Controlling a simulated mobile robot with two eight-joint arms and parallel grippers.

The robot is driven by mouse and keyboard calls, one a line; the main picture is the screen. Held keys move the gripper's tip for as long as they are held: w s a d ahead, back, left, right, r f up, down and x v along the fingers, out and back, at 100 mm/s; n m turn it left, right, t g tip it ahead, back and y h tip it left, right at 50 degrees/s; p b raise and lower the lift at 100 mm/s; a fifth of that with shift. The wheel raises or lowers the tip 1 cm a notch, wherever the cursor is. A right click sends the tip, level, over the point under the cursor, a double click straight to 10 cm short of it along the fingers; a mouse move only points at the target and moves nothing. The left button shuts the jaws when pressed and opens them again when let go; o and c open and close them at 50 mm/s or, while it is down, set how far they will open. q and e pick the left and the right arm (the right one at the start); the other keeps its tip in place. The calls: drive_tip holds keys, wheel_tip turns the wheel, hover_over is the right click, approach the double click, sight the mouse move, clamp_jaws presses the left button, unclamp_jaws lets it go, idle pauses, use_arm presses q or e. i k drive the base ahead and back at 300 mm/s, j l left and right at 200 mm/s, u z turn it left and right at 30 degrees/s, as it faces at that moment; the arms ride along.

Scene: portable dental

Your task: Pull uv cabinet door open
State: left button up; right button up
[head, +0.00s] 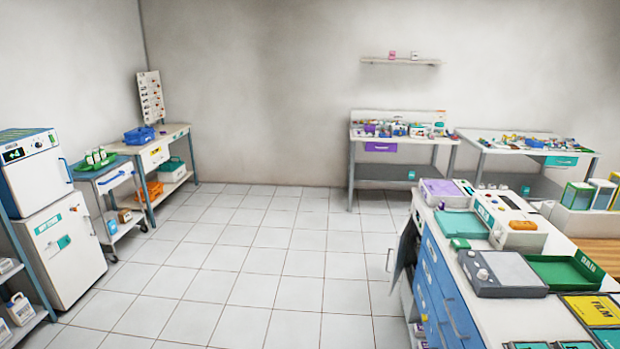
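Two white cabinet units are stacked at the left edge. The labels are too small to read, so I cannot tell which unit is the UV cabinet. Neither of my grippers is in view.
A trolley (112,180) with a green rack stands just right of the cabinets. A tiled floor (240,270) lies clear in the middle.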

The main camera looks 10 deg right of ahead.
sight(397, 252)
drive_tip(key=i+z, duration=0.4)
drive_tip(key=i+j+z, duration=0.1)
drive_tip(key=i+z, duration=0.15)
drive_tip(key=z, duration=0.15)
drive_tip(key=i+j+z, duration=0.2)
drive_tip(key=z, duration=0.2)
drive_tip(key=i+j+z, duration=0.35)
drive_tip(key=i+j, duration=0.15)
drive_tip(key=j, duration=0.15)
drive_tip(key=i+j+z, duration=0.2)
drive_tip(key=j, duration=0.15)
drive_tip(key=i+j+z, duration=0.1)
drive_tip(key=j, duration=0.45)
drive_tip(key=j+z, duration=0.1)
drive_tip(key=j, duration=0.4)
drive_tip(key=i+j+z, duration=0.1)
drive_tip(key=i+j, duration=0.15)
drive_tip(key=i+l+z, duration=0.1)
drive_tip(key=i, duration=0.25)
drive_tip(key=i+l+z, duration=0.1)
drive_tip(key=i, duration=0.25)
drive_tip(key=l, duration=0.05)
